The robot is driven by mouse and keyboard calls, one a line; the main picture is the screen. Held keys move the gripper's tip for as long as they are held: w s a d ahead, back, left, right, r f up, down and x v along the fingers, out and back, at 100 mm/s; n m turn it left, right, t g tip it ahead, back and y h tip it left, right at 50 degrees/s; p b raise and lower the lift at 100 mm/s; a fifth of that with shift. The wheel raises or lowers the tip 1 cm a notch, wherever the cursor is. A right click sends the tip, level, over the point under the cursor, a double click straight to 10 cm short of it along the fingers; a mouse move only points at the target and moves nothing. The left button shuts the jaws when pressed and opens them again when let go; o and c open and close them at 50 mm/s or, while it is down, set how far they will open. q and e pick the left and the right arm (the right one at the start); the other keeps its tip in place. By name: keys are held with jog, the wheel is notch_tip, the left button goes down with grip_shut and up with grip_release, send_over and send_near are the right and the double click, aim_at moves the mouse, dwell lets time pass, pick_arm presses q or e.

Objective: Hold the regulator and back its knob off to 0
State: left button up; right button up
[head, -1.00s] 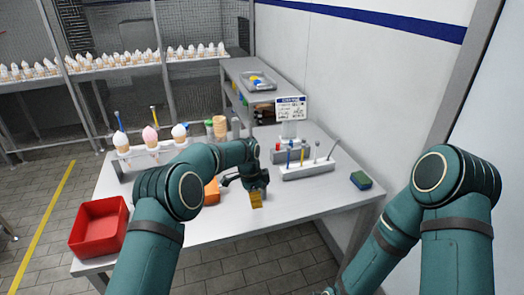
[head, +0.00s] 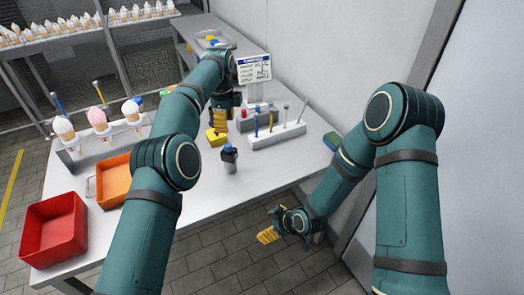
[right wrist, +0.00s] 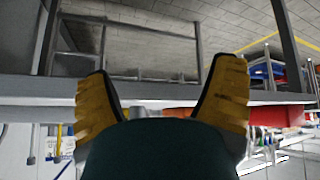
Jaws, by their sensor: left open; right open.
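A small upright grey item with a dark body and blue top (head: 229,158), which looks like the regulator, stands on the table near its front edge. I cannot read its knob setting. My left gripper (head: 221,118) is behind it, farther back over the table, apart from it and partly hidden by my own arm; it is open. My right gripper (head: 268,236) is in front of the table edge, lower right of the regulator and apart from it. In the right wrist view its two yellow fingers (right wrist: 164,82) are spread with nothing between them.
A yellow item (head: 215,138) lies beside my left gripper. A red bin (head: 54,228), an orange tray (head: 115,180) and a cone holder (head: 105,135) are left.

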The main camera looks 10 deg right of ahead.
aim_at(235, 155)
jog(key=w+r+n+t+y, duration=0.1)
jog(key=w+r+n, duration=0.1)
jog(key=w+n, duration=0.2)
jog(key=w+r+n+t+y, duration=0.1)
jog(key=w+r+n, duration=0.1)
jog(key=w+n, duration=0.2)
jog(key=w+r+n+t, duration=0.1)
jog(key=w+r+n, duration=0.1)
jog(key=w+n, duration=0.2)
jog(key=shift+w+r+n+y, duration=0.15)
jog(key=shift+n+y, duration=0.25)
jog(key=shift+n, duration=1.1)
jog(key=w+n, duration=0.1)
jog(key=n, duration=0.1)
jog(key=w+r+n+y, duration=0.1)
jog(key=n, duration=0.1)
jog(key=w+r+n, duration=0.1)
jog(key=n, duration=0.1)
jog(key=shift+a+r+y, duration=0.15)
jog(key=shift+r+y, duration=0.1)
jog(key=shift+y, duration=0.05)
notch_tip(235, 155, up, 5)
jog(key=w+n+g+y, duration=0.3)
jog(key=n, duration=1.5)
jog(key=x, duration=1.3)
jog(key=shift+w+f, duration=0.2)
